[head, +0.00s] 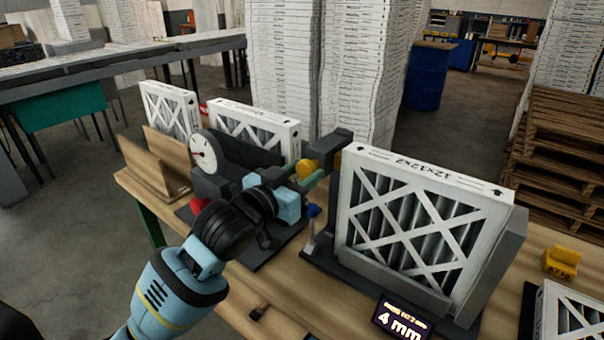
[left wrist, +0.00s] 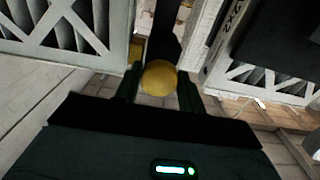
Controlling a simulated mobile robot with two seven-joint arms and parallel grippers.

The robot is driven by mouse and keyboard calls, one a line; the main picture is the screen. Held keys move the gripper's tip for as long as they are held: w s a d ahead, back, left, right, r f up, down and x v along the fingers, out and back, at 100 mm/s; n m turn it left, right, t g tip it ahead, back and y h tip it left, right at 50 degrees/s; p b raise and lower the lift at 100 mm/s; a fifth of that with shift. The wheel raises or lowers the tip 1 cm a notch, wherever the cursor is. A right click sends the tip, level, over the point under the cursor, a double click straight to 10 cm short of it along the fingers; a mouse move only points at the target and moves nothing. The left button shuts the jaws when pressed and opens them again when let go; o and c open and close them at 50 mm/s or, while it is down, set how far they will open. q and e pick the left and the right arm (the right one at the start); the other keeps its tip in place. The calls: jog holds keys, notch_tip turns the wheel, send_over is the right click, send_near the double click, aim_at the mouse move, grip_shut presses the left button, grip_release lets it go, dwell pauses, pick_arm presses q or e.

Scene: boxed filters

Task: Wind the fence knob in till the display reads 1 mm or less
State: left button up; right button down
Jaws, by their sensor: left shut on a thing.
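The display (head: 401,321) at the front of the bench reads 4 mm. The yellow fence knob (head: 306,168) is at the end of a dark bar beside a large white-framed filter (head: 425,225). My left gripper (head: 303,173) is shut on the knob, with its arm coming from the lower left. In the left wrist view the round knob (left wrist: 160,77) sits between the two dark green fingers. The filter stands upright in a grey fixture (head: 395,275). Any gap between fence and filter is hard to see. My right gripper is not in view.
A dial gauge (head: 203,153) on a dark device stands left of my gripper. Two more filters (head: 253,125) (head: 170,108) stand behind it.

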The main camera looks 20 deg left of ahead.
pick_arm(q)
jog(key=shift+m, duration=0.3)
jog(key=m, duration=0.5)
jog(key=shift+a+m, duration=0.1)
jog(key=shift+m, duration=0.2)
jog(key=m, duration=1.1)
jog(key=shift+r+m, duration=0.15)
jog(key=shift+m, duration=0.25)
jog(key=m, duration=0.5)
jog(key=shift+m, duration=0.3)
jog(key=o, duration=1)
jog(key=shift+c, duration=0.2)
